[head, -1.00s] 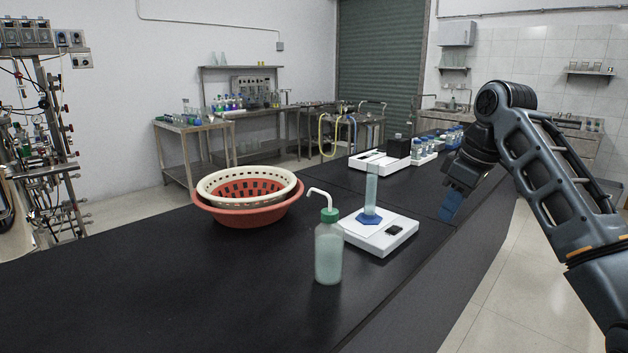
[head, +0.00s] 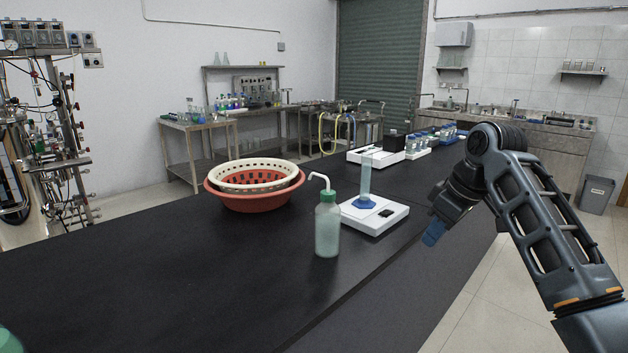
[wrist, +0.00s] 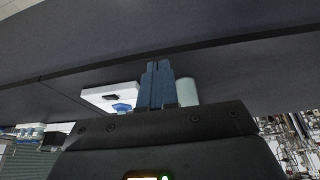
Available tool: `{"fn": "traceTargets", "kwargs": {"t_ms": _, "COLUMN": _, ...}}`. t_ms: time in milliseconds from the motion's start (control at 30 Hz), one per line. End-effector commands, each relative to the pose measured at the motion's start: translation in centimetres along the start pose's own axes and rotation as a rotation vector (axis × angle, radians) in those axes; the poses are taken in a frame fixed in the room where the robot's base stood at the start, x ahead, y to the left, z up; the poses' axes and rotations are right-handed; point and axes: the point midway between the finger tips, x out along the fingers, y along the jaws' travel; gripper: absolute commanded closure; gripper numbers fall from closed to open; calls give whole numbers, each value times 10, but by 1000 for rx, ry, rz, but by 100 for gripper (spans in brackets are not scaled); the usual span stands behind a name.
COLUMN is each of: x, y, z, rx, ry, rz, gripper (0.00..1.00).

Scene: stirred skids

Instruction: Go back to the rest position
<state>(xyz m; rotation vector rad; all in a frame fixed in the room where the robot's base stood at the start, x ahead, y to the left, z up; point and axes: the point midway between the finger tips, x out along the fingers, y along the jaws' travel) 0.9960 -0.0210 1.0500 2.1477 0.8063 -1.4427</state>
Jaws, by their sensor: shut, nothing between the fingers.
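My gripper (head: 434,233) is at the right in the head view, beside the front edge of the black bench, with its blue fingers pointing down and left. Its fingers also show in the wrist view (wrist: 155,84), shut together with nothing between them. It is apart from the objects on the bench. In the head view a squeeze bottle (head: 327,228) with a green cap and a bent white spout stands upright on the bench. Behind it, a clear cylinder with a blue base (head: 366,182) stands upright on a white scale (head: 385,217).
The black bench (head: 190,270) has free room at its front left. A cream basket sits in a red basin (head: 250,202) on it. Farther back are another white scale (head: 372,157) and several bottles. A grey bin (head: 596,195) stands on the floor at right.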

Motion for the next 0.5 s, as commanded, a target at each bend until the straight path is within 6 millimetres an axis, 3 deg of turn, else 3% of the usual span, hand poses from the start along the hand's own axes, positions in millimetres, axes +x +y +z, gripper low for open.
{"fn": "traceTargets", "kwargs": {"t_ms": 267, "x": 64, "y": -36, "z": 15, "rx": 61, "ry": 101, "rz": -2, "gripper": 100}}
{"fn": "traceTargets", "kwargs": {"t_ms": 500, "x": 136, "y": -94, "z": 46, "rx": 174, "ry": 243, "rz": 14, "gripper": 100}}
